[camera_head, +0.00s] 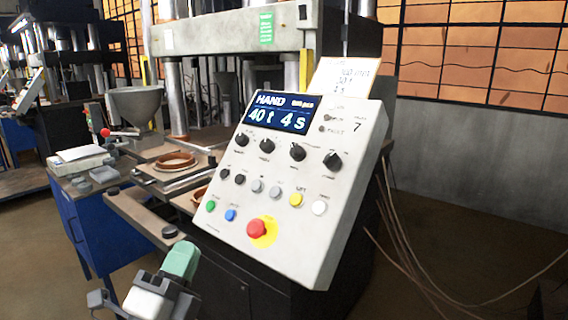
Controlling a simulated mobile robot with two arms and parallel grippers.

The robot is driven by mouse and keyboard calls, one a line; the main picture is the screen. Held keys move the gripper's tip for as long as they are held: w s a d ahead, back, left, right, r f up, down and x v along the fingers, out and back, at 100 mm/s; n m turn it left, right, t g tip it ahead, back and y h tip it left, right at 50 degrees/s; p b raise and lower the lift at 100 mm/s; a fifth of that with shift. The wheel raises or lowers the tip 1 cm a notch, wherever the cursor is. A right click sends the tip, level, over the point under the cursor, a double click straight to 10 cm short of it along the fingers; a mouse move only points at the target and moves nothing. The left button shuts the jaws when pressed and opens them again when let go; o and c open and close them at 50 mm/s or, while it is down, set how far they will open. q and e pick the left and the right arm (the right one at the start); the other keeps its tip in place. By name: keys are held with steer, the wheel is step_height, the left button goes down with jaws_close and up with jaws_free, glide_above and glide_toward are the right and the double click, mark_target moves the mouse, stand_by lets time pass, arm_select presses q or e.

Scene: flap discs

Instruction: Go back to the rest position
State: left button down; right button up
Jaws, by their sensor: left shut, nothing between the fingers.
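My left gripper (180,260) is low in the head view, left of the middle, below and to the left of the control panel (230,232). Its teal tip end points up and its fingers are shut with nothing held. It appears apart from the panel, in front of the press table's dark lower body. My right gripper is not in view.
The tilted panel has a display (281,114) reading HAND, 40 t, 4 s, several knobs, coloured buttons and a red stop button (257,228). A blue cabinet (100,225) stands at the left. Cables (395,225) hang at the right. Floor is open there.

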arm_select(q)
steer(key=s+a+f+n+g+y, duration=0.2)
steer(key=s+f+n+g+y, duration=0.15)
steer(key=f+n, duration=0.4)
steer(key=s+a+f+n+g+y, duration=0.3)
steer(key=f+n+g, duration=0.15)
steer(key=f, duration=0.55)
steer(key=s+a+f+n+g+y, duration=0.25)
steer(key=f+n+g, duration=0.25)
steer(key=f, duration=0.4)
steer(key=s+d+f+n+g+h, duration=0.1)
steer(key=s+f+n+g, duration=0.1)
steer(key=s+f+g, duration=0.3)
steer(key=s+d+f+n+g, duration=0.1)
steer(key=s+f+g, duration=0.1)
steer(key=s, duration=0.6)
step_height(320, 180, down, 25)
steer(key=g, duration=0.1)
steer(key=s+a+f+g, duration=0.1)
steer(key=s+a+f, duration=0.2)
steer(key=s+f, duration=1.4)
steer(key=shift+f, duration=0.3)
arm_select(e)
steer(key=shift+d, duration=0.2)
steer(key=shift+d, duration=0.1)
